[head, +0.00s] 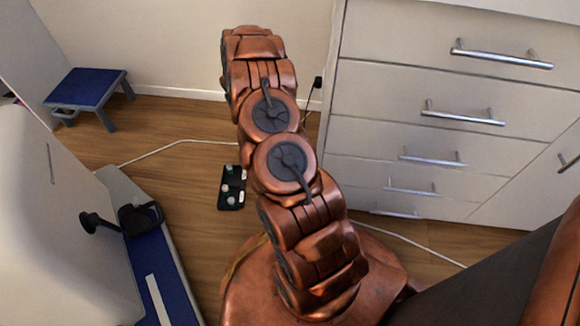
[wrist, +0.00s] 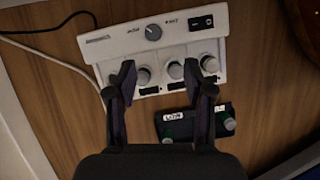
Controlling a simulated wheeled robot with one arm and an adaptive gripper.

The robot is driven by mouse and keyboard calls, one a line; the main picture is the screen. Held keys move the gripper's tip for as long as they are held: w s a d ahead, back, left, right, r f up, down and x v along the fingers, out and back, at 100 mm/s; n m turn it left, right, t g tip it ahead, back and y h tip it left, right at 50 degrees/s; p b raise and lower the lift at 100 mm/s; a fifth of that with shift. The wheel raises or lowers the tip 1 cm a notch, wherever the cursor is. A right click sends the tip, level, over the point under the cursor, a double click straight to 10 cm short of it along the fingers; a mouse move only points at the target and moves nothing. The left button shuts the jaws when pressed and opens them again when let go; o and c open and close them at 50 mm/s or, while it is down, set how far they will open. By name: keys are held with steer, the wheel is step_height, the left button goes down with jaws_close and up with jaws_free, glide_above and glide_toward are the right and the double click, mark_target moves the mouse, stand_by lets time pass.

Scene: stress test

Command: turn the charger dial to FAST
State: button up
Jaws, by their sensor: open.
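The charger (wrist: 110,50) is a white box on the wooden floor in the wrist view. Its grey dial (wrist: 153,32) sits on the top face between a left label that looks like "slow" and a right label "FAST". The dial's pointer is too small to read surely. A black rocker switch (wrist: 202,22) is at its right. My gripper (wrist: 159,80) is open and empty, its two dark fingers apart over the charger's near edge, below the dial in the picture and not touching it. In the head view my arm hides the charger and the gripper.
Several pale round-topped cylinders (wrist: 176,70) stand along the charger's near edge. A dark holder (wrist: 178,122) with labels lies just below; it also shows in the head view (head: 231,205). Cables (wrist: 50,28) run left. White drawers (head: 420,95) stand right, a blue step stool (head: 88,88) left.

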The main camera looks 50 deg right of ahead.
steer(key=b+x, duration=0.1)
steer(key=x, duration=0.2)
steer(key=b+x, duration=0.1)
steer(key=x, duration=0.3)
steer(key=d+b+x, duration=0.1)
steer(key=x, duration=0.2)
steer(key=shift+d+f+b, duration=0.2)
steer(key=shift+f+b, duration=0.05)
steer(key=shift+b, duration=0.05)
jaws_close()
